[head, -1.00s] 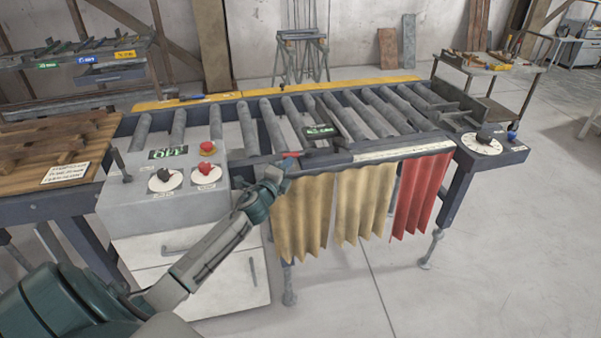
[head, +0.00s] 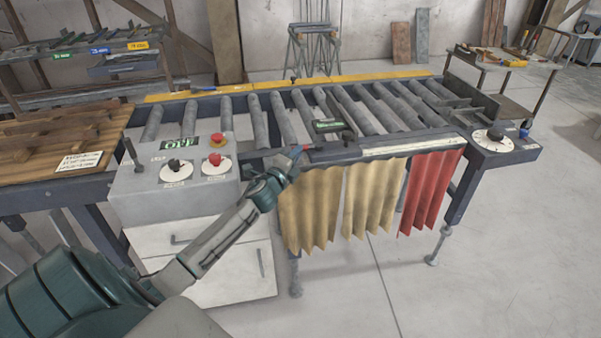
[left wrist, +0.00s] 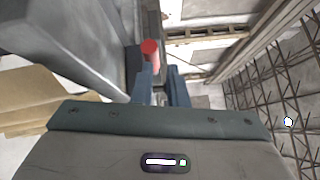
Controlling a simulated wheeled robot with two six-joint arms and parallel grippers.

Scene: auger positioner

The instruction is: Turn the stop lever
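The stop lever's red tip (head: 304,148) shows at the front rail of the roller table, just beyond my left gripper (head: 290,162). In the left wrist view the red cylindrical end (left wrist: 149,50) appears just past the fingertips, nearer the left finger. My left gripper (left wrist: 162,80) has its two dark fingers apart, with a gap between them. I cannot tell whether a finger touches the lever. The lever's lower part is hidden by the gripper. My right gripper is not in view.
A grey control box (head: 170,195) with a red button (head: 217,141) and knobs stands left of the gripper. Roller bars (head: 350,108) lie behind it. Yellow (head: 310,205) and red curtain strips (head: 430,192) hang below the rail. The floor in front is clear.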

